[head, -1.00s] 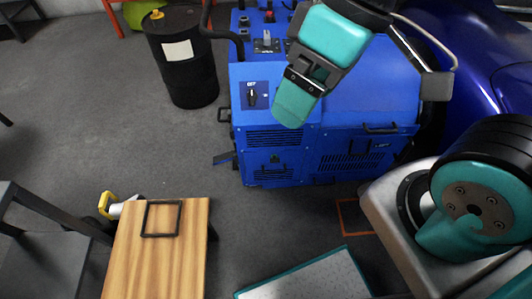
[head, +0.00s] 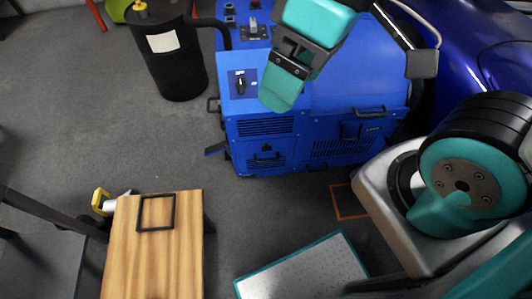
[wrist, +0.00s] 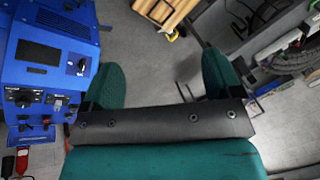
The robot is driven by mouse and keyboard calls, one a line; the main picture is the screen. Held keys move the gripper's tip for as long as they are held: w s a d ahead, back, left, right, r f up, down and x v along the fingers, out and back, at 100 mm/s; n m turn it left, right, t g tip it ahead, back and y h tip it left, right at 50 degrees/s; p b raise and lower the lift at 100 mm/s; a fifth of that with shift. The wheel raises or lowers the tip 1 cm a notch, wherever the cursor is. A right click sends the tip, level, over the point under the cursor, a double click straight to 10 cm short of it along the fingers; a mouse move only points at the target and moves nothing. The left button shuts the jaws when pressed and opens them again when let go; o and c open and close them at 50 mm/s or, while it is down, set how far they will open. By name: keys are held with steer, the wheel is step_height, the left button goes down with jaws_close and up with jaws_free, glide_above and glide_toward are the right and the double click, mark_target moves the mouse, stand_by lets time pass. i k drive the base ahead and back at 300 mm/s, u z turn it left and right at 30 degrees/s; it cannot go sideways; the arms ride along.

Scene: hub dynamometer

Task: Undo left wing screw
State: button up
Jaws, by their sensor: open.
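The blue dynamometer machine (head: 313,100) stands in the upper middle of the head view. It also shows at the left of the wrist view (wrist: 45,75), with a dark display and black knobs. No wing screw can be made out in either view. My gripper (head: 281,92) hangs in front of the machine in the head view, overlapping its top and front near the rotary switch (head: 240,83).
A black drum (head: 176,62) stands left of the machine. A wooden bench (head: 150,255) with a black square frame (head: 156,212) on it is at the lower left. A white teal-edged panel (head: 305,275) lies low in the middle. Grey floor is open between bench and machine.

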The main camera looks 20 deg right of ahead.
mark_target(267, 148)
steer(key=u, duration=1.15)
steer(key=k, duration=0.6)
steer(key=u, duration=0.05)
